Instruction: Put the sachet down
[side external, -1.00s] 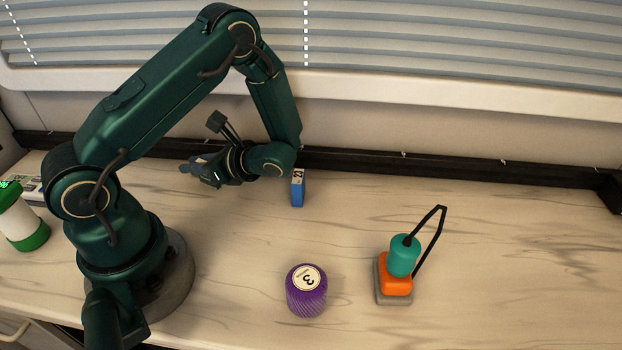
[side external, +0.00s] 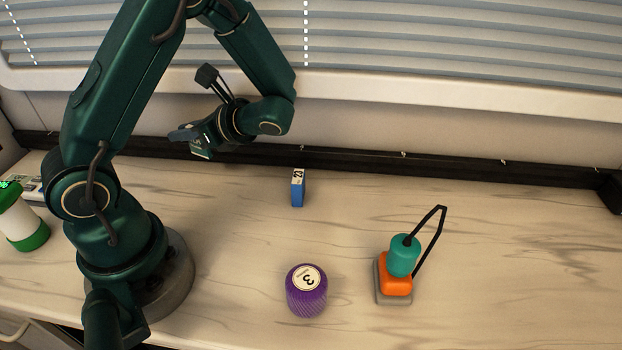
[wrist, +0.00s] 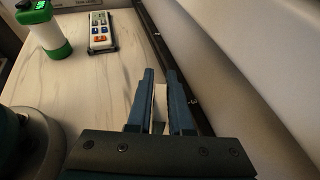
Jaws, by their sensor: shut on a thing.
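The sachet (wrist: 159,104) shows in the wrist view as a narrow pale strip between the two blue fingers. My gripper (wrist: 160,78) is shut on it, and the fingers hide most of its faces. In the side external view my gripper (side external: 178,134) is raised above the back of the table and points left. The sachet is hard to make out there.
A blue box (side external: 297,189) stands on the table (side external: 240,235). A purple ribbed jar (side external: 306,291) and an orange-and-teal object with a black handle (side external: 397,278) stand nearer the front. A green-and-white bottle (wrist: 48,32) and a control box with buttons (wrist: 101,33) stand left.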

